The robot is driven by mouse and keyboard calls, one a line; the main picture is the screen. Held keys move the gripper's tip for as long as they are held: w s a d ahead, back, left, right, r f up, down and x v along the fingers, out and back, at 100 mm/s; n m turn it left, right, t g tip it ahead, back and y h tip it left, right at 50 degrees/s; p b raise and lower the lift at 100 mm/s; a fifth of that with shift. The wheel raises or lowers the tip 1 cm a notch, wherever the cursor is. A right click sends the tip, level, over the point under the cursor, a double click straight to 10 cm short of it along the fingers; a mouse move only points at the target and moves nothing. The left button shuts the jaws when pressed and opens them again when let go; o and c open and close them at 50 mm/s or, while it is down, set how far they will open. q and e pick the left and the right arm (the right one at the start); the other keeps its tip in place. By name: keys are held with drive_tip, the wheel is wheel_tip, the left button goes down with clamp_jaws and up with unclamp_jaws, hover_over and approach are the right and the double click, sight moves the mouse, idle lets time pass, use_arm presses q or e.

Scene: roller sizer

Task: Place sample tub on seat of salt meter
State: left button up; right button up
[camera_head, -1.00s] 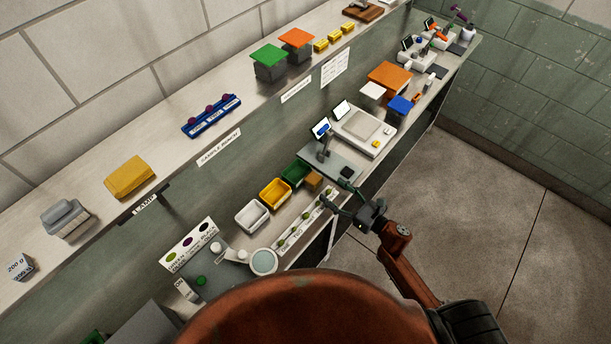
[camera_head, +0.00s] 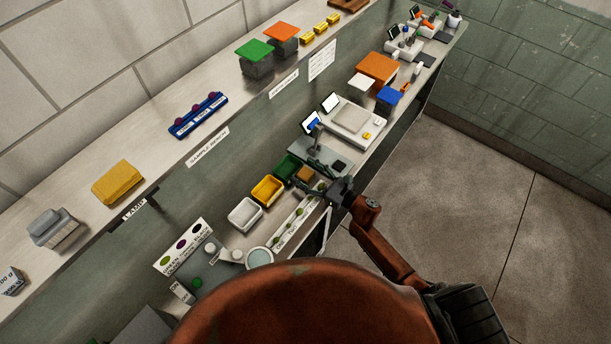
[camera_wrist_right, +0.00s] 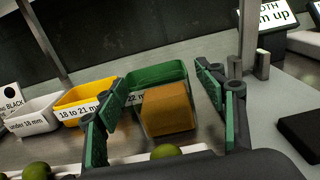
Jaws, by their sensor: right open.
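My right gripper (camera_head: 317,180) is open, low over the lower bench by the brown block (camera_head: 306,174). In the right wrist view the open fingers (camera_wrist_right: 160,92) lie either side of the brown block (camera_wrist_right: 167,110), with clear gaps; I cannot tell its exact depth between them. I cannot tell for sure which item is the sample tub or the salt meter. Small instruments (camera_head: 405,42) with screens stand at the far end of the lower bench, too small to read. A blue rack (camera_head: 198,117) with purple round tops sits on the upper shelf. My left gripper is not in view.
Green (camera_head: 288,166), yellow (camera_head: 267,189) and white (camera_head: 245,214) bins stand beside the block. A strip with green balls (camera_head: 299,222) runs in front. A screened device (camera_head: 315,125) and a white scale (camera_head: 353,118) lie beyond. The floor at right is clear.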

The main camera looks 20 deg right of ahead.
drive_tip(key=c, duration=1.3)
drive_tip(key=shift+c, duration=0.6)
drive_tip(key=shift+r, duration=0.1)
